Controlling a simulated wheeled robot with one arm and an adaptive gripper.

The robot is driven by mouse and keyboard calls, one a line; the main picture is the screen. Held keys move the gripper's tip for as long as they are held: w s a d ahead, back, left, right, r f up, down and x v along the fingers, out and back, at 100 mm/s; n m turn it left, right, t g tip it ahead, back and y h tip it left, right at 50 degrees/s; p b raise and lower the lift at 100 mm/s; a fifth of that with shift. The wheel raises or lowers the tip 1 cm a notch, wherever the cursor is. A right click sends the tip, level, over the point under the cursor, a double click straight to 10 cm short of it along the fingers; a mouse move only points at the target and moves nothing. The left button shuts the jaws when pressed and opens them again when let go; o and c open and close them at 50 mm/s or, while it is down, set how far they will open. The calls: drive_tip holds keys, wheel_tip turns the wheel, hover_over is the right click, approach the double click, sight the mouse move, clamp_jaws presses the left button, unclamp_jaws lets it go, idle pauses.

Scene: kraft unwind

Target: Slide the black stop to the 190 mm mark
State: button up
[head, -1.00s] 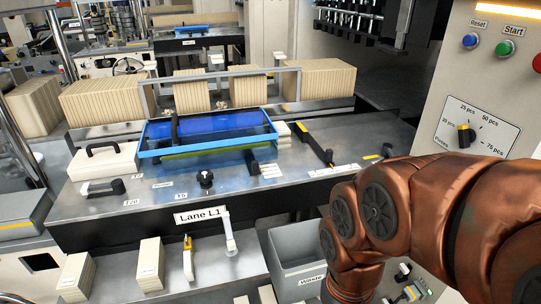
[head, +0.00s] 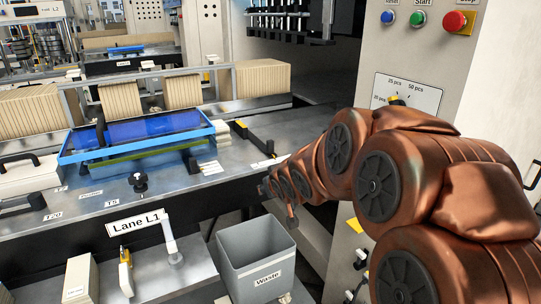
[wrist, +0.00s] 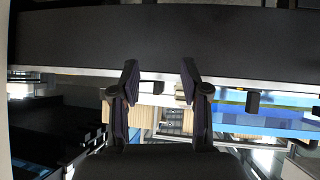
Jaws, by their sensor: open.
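My gripper (wrist: 159,82) is open in the wrist view, its two dark fingers apart with no object held between them. In the head view my arm reaches in from the right to the table's front right edge; the fingers are too small to make out there. A black bar with a yellow end (head: 254,138) lies slantwise on the table, beyond the arm's tip and right of the blue tray. A black block (head: 190,163) sits at the tray's right front corner. I cannot tell which is the stop. No 190 mm mark is readable; a white label strip (head: 266,163) lies near the bar.
A blue-rimmed tray (head: 70,158) stands mid-table, with a black knob (head: 139,183) in front. A grey waste bin (head: 258,250) stands below the table edge. A control panel (head: 408,60) rises at right. The tabletop between tray and bar is mostly clear.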

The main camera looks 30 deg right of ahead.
sight(272, 145)
drive_tip(key=w+d+r+t+b, duration=0.1)
drive_tip(key=w+d+t, duration=0.1)
drive_tip(key=w+d+r+t+b, duration=0.1)
drive_tip(key=w+d+t+b, duration=0.1)
drive_tip(key=w+d, duration=0.1)
drive_tip(key=w+d+t+y+b, duration=0.1)
drive_tip(key=w+d+t+b, duration=0.1)
drive_tip(key=d, duration=0.1)
drive_tip(key=shift+w+r+n+t, duration=0.15)
drive_tip(key=shift+r+n+t, duration=0.15)
drive_tip(key=shift+r, duration=0.1)
drive_tip(key=shift+t, duration=0.7)
drive_tip(key=shift+w+d+r, duration=0.2)
drive_tip(key=shift+w+d, duration=0.05)
drive_tip(key=shift+w, duration=1.05)
drive_tip(key=shift+w+d+r, duration=0.2)
drive_tip(key=shift+w, duration=1.15)
drive_tip(key=shift+w+d+r, duration=0.2)
drive_tip(key=shift+w+d, duration=0.05)
drive_tip(key=shift+w, duration=1.05)
drive_tip(key=shift+c, duration=0.4)
clamp_jaws()
